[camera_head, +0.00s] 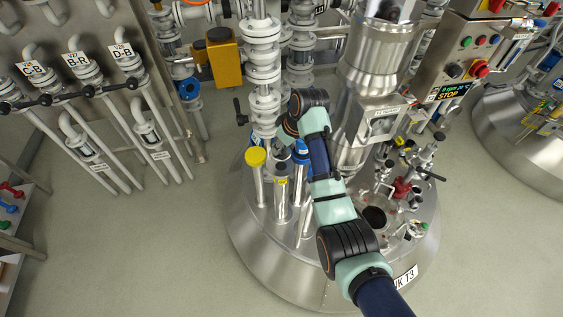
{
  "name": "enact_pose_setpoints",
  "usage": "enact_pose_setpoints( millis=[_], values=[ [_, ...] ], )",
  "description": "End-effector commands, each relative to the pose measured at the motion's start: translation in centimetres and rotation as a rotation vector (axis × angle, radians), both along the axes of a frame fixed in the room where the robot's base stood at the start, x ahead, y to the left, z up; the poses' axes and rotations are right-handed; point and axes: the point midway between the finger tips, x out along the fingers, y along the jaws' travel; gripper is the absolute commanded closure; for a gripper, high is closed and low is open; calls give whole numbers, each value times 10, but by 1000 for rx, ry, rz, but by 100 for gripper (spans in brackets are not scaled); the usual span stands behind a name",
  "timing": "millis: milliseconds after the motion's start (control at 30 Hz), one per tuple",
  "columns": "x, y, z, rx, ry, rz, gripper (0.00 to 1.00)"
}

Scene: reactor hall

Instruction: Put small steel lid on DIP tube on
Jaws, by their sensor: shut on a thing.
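My arm reaches up over the large steel vessel (258,250) from the lower right. My gripper (287,136) is at the dark wrist end, in front of the white flanged pipe column. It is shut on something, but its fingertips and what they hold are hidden. Below it, several upright steel tubes stand on the vessel top. The left tube (258,190) has a yellow lid (256,156). The middle tube (281,202) has a yellow label and no coloured lid. A blue lid (300,152) shows beside my forearm. I cannot make out the small steel lid or which tube is DIP.
A tall steel cylinder (375,75) and a control box (470,50) stand to the right. Valves and a red fitting (401,188) crowd the vessel's right side. Pipes with labelled valves (85,68) line the left wall. The floor (150,245) at left is clear.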

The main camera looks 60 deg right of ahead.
Motion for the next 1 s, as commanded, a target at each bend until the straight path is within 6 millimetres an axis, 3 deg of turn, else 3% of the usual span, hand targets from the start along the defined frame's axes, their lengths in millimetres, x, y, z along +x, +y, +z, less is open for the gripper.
enact_pose_setpoints(
  millis=[267,533,900,933,1000],
  values=[
    [0,0,-14,-2,-1,1,100],
    [0,0,-65,-1,-1,0,100],
    [0,0,-69,-1,-1,0,100],
    [0,0,-70,0,-1,0,69],
    [0,0,-70,-1,-1,0,57]
  ],
)
